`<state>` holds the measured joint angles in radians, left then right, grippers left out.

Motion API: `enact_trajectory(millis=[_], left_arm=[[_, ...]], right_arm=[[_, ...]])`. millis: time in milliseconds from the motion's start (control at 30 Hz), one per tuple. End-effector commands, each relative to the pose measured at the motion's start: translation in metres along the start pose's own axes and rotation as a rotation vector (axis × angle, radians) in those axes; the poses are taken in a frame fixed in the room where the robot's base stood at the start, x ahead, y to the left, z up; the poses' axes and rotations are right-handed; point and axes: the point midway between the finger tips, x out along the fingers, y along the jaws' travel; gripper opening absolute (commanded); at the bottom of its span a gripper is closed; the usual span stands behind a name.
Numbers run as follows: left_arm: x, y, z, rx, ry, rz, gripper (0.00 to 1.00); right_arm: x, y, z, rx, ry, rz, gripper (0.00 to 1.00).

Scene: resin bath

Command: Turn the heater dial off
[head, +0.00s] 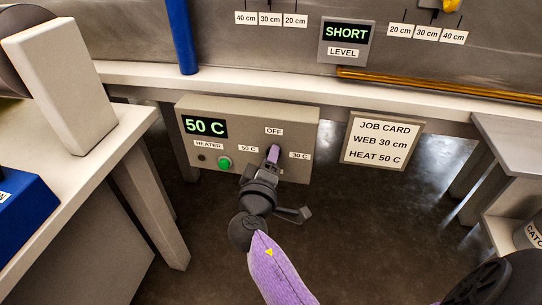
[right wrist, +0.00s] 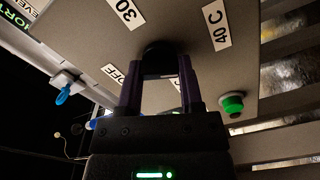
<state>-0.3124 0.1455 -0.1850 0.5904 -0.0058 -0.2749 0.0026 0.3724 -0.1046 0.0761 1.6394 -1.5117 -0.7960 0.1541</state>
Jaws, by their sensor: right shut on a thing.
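The grey heater box (head: 296,118) hangs under the white ledge in the head view. Its display (head: 205,127) reads 50 C. Labels OFF, 50 C and 30 C stand around the dial, with OFF at the top. The right wrist view also shows a 40 C label (right wrist: 216,25). My right gripper (head: 273,154) reaches the box face from below, its purple fingers at the dial. In the right wrist view the fingers are shut on the black dial (right wrist: 160,58). The gripper hides most of the dial in the head view, so I cannot tell its pointing. My left gripper is not in view.
A green button (head: 224,163) sits on the box, lower left of the dial. A job card (head: 380,141) reading HEAT 50 C is to the right. A level display (head: 345,33) above reads SHORT. Tables stand at left and right; dark floor between them is clear.

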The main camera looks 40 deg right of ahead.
Motion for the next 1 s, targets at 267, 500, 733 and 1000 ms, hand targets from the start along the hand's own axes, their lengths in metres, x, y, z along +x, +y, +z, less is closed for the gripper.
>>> enact_trajectory(millis=[267,500,733,1000], left_arm=[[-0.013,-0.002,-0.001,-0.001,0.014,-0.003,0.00],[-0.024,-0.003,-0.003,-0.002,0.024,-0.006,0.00],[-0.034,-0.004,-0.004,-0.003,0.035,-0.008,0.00],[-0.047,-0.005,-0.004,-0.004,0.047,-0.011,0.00]], right_arm=[[0.000,0.003,-0.002,-0.261,0.004,0.003,0.00],[0.000,0.002,-0.002,-0.487,0.004,0.003,0.00],[0.000,0.001,-0.002,-0.706,0.004,0.004,0.00],[0.000,0.000,-0.001,-0.962,0.003,0.003,0.00]])
